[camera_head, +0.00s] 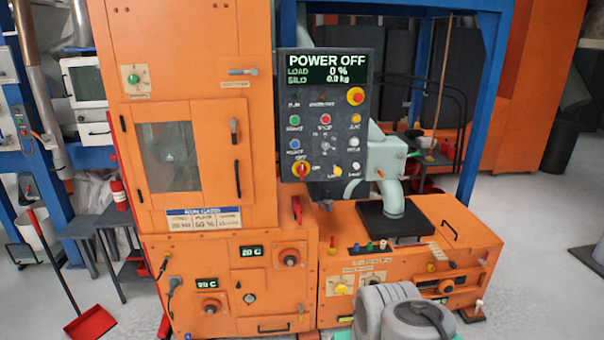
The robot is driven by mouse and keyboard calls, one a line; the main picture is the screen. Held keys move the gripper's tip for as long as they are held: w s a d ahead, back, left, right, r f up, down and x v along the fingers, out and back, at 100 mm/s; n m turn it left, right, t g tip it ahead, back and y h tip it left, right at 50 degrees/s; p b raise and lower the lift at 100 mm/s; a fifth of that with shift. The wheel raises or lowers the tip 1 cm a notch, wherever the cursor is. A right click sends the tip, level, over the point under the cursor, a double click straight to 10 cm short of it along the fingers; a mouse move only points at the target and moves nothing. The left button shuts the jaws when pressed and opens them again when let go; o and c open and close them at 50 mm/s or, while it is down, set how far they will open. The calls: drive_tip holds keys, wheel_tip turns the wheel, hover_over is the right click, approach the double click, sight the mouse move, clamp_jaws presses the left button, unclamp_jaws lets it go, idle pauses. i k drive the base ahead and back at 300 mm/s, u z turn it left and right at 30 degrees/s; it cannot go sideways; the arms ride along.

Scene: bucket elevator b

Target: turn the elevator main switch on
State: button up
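The dark control panel (325,120) stands upright on the orange machine. Its display (327,68) reads POWER OFF, LOAD 0 % and SILO 0.0 kg. A red rotary switch on a yellow round plate (301,170) sits at the panel's lower left, its handle roughly upright; the small lettering around it is partly unreadable, with OFF seemingly above it. It appears to be the main switch. A grey rounded part of my arm shows at the bottom, right of centre, below the panel and apart from it. My gripper's fingers do not show.
The panel also has a red knob on yellow (355,96), a green button (295,120), a red button (325,120) and a blue button (295,145). Floor at far right is mostly clear.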

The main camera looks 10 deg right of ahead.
sight(301, 169)
drive_tip(key=k, duration=0.6)
drive_tip(key=u, duration=0.75)
drive_tip(key=i, duration=2.05)
drive_tip(key=z, duration=0.2)
